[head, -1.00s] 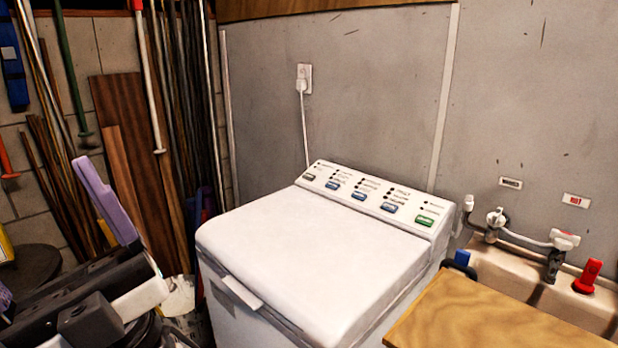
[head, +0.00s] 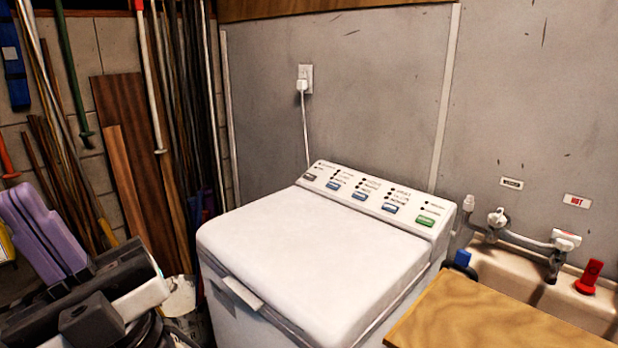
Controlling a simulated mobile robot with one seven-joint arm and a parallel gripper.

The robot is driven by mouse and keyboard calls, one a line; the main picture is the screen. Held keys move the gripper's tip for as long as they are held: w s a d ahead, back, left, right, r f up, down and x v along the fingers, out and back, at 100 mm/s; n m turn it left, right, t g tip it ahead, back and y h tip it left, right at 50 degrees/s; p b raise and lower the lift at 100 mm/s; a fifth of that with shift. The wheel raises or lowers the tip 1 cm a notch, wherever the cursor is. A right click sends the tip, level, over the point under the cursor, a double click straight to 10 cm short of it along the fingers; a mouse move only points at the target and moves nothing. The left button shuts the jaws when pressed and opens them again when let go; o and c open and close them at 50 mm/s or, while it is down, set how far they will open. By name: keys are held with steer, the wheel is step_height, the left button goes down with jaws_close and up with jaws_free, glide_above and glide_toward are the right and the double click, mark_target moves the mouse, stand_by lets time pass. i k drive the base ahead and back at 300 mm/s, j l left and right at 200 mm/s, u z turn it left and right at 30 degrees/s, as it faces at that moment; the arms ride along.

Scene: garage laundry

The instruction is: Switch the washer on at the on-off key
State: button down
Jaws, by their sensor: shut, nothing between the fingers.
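The washer (head: 290,250) is a white top-loader with its lid shut, in the middle of the head view. Its sloped control panel (head: 410,208) runs along the back edge. The panel has a grey key (head: 309,178) at the left end, blue keys (head: 359,195) in the middle and a green key (head: 425,222) at the right end. The labels are too small to read, so I cannot tell which is the on-off key. No indicator is seen lit. Parts of my arm show at the lower left, apart from the washer. My gripper's fingers are not in view.
A cord runs from behind the washer to a wall plug (head: 302,86). A sink (head: 525,280) with taps and a wooden board (head: 490,322) stand at the right. Poles and planks (head: 135,165) lean at the left. The space above the lid is clear.

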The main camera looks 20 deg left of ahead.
mark_target(310, 176)
steer(key=i+j, duration=0.15)
steer(key=j, duration=0.35)
steer(key=i+j+z, duration=0.1)
steer(key=j, duration=0.35)
steer(key=i+j, duration=0.25)
steer(key=j, duration=0.25)
steer(key=i+j+z, duration=0.1)
steer(key=j, duration=0.4)
steer(key=i+j, duration=0.15)
steer(key=j, duration=0.35)
steer(key=i+j+z, duration=0.1)
steer(key=j, duration=0.4)
steer(key=i+j, duration=0.15)
steer(key=j, duration=0.4)
steer(key=i+j, duration=0.15)
steer(key=j, duration=0.35)
steer(key=z, duration=0.05)
